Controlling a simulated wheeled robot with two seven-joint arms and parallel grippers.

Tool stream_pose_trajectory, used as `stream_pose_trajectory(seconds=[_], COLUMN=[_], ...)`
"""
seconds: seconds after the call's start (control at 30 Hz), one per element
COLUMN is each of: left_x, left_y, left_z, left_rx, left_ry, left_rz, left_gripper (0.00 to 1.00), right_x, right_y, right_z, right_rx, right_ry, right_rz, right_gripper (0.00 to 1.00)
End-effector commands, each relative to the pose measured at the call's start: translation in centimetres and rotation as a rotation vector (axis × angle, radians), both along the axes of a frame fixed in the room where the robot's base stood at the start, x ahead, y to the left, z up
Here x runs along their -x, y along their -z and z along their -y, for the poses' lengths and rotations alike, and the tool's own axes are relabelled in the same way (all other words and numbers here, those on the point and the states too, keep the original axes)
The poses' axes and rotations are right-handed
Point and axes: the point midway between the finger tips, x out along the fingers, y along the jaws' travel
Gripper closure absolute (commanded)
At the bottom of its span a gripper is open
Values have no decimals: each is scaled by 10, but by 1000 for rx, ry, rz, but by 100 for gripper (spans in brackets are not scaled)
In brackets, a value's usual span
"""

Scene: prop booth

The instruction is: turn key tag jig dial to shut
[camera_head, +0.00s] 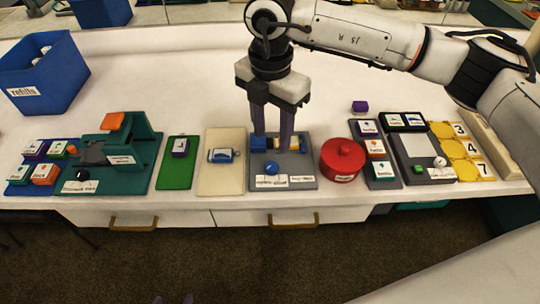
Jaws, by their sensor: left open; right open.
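A small grey board (302,179) under my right gripper looks like the key tag jig, but its labels are too small to read. A bar with blue (257,143) and yellow (281,151) parts sits at its back, partly hidden by the fingers; I cannot tell whether this is the dial. A blue ball-like knob (271,169) is at the board's front. My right gripper (272,141) points straight down with its fingers apart over the bar. Contact with it cannot be made out.
A cream board (221,182) with a blue piece lies left of the grey board. A red round pot (342,158) stands close on its right. A teal fixture (135,145) and blue bin (42,75) are further left. The white table behind is mostly clear.

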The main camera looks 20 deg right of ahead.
Motion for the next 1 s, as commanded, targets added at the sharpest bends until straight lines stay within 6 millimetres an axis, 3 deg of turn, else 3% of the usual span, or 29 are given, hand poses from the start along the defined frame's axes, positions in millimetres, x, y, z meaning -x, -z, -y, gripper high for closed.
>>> stream_pose_trajectory(seconds=[0.3,0.5,0.9,1.0], left_x=[4,5,5,5], left_y=[-4,-5,-4,-4], left_z=[0,0,-1,-1], left_rx=[2,2,0,0], left_ry=[-1,-2,-2,-2], left_rz=[-6,-8,-8,-8], left_gripper=[48,48,48,48], right_x=[2,2,2,2], right_y=[59,84,93,93], right_z=[-1,-1,-1,-1], right_rx=[-4,-7,-7,-7], right_ry=[-4,-5,-6,-6], right_rz=[-6,-4,-4,-4], right_gripper=[57,57,57,74])
